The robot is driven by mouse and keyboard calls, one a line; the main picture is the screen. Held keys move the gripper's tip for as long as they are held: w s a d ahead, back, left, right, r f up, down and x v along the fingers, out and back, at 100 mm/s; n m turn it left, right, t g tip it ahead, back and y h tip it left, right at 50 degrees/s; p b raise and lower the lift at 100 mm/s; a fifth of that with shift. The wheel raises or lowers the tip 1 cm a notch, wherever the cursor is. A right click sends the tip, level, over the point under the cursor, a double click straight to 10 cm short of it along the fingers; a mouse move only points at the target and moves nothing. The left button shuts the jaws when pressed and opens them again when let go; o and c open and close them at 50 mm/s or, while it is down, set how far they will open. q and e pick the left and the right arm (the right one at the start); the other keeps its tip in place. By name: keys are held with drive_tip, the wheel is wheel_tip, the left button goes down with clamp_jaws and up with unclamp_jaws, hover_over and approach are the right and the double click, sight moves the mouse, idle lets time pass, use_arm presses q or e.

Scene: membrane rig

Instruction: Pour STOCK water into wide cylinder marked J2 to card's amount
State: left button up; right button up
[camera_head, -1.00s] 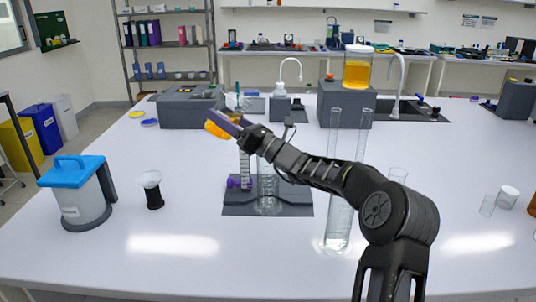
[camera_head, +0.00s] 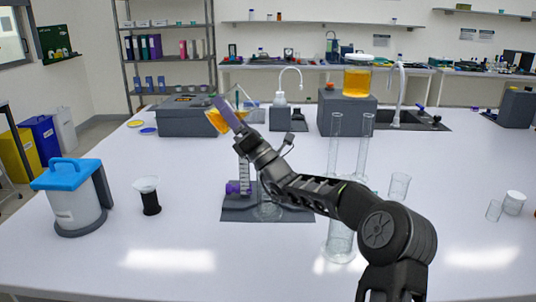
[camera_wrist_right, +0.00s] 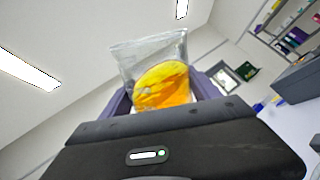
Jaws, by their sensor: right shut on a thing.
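My right gripper (camera_head: 226,110), with purple fingers, is shut on a clear vessel (camera_head: 216,121) of amber liquid. It holds the vessel tilted, in the air above the dark stand base (camera_head: 298,210). The right wrist view shows the vessel (camera_wrist_right: 150,55) between the fingers. A narrow graduated cylinder (camera_head: 244,174) stands on the base. A wider clear cylinder (camera_head: 268,206) stands beside it, partly hidden by my right arm. A tall clear U-shaped tube (camera_head: 335,150) stands to the right, its lower part partly behind my arm. I cannot read any J2 mark, STOCK label or card. My left gripper is out of view.
A blue-lidded container (camera_head: 75,200) and a black-based funnel-like piece (camera_head: 148,196) stand at left. A jar of amber liquid (camera_head: 357,80) sits on a grey box (camera_head: 345,112) behind. Small clear beakers (camera_head: 399,186) stand at right.

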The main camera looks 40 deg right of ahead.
drive_tip(key=shift+r+m+t+h+b, duration=0.4)
drive_tip(key=shift+m+h, duration=0.3)
drive_tip(key=shift+m, duration=0.25)
drive_tip(key=shift+r+m+t+h+b, duration=0.25)
drive_tip(key=shift+m+t+h, duration=0.25)
drive_tip(key=shift+m+h, duration=0.35)
drive_tip(key=shift+f+m+t+h+b, duration=0.2)
drive_tip(key=shift+m+t+h+b, duration=0.5)
drive_tip(key=shift+m+h, duration=1.2)
